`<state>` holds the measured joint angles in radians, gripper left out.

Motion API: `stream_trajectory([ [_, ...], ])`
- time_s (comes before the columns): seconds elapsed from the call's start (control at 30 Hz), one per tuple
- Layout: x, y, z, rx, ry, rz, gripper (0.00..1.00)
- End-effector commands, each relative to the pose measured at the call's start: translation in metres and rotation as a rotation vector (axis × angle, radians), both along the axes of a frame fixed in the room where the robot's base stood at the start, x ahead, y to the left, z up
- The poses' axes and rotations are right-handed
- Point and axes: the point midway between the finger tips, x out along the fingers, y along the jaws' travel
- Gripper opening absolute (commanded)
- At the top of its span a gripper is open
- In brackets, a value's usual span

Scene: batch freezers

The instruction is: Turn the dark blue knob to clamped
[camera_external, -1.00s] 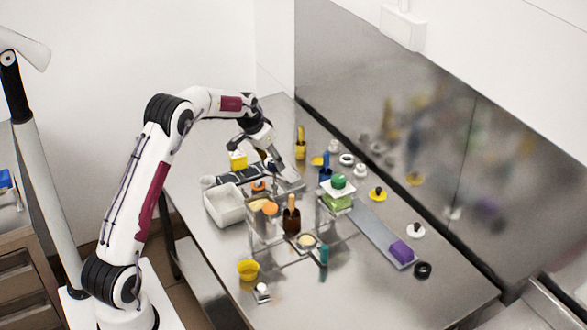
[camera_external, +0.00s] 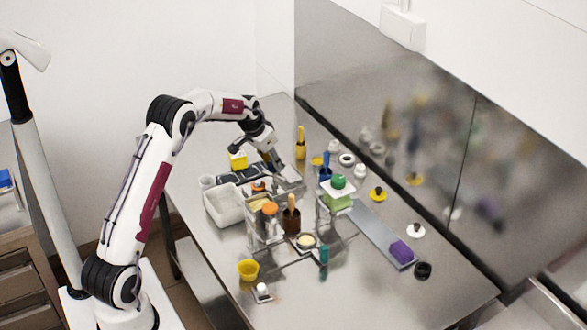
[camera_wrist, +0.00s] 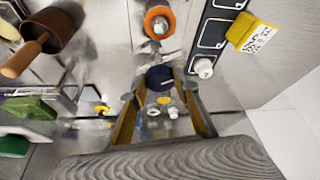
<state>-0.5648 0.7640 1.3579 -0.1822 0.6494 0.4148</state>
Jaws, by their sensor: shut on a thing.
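The dark blue knob (camera_wrist: 160,76) stands between my fingertips in the wrist view, with a thin light mark on its top. My gripper (camera_wrist: 160,90) has a finger on each side of it and is shut on it. In the external view my gripper (camera_external: 275,172) is low over the metal plate at the middle back of the table, and its fingers largely hide the knob there. I cannot read any clamped marking.
An orange ring knob (camera_wrist: 159,22) is close by. A dark panel strip (camera_wrist: 208,38) with a white knob and a yellow tagged block (camera_wrist: 250,33) lie to one side. A brown cup with a wooden handle (camera_external: 291,218), a white bin (camera_external: 224,207) and a green-topped stand (camera_external: 338,196) crowd the table.

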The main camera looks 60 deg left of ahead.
Motion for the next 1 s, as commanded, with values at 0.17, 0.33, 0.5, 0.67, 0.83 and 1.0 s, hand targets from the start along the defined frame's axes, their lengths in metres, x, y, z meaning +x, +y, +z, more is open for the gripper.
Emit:
stream_trajectory([
  [0.17, -0.0004, -0.0004, -0.0004, 0.0, 0.002, 0.02, 0.09],
  [0.33, -0.0004, -0.0009, -0.0006, 0.0, 0.002, 0.061, 0.09],
  [0.5, -0.0001, -0.0015, -0.0007, 0.0, 0.002, 0.126, 0.09],
  [0.67, 0.0006, -0.0025, -0.0008, 0.0, 0.002, 0.199, 0.09],
  [0.83, 0.0008, -0.003, -0.0008, 0.001, 0.002, 0.284, 0.09],
  [1.0, 0.0016, -0.004, -0.0008, 0.0, 0.002, 0.368, 0.09],
])
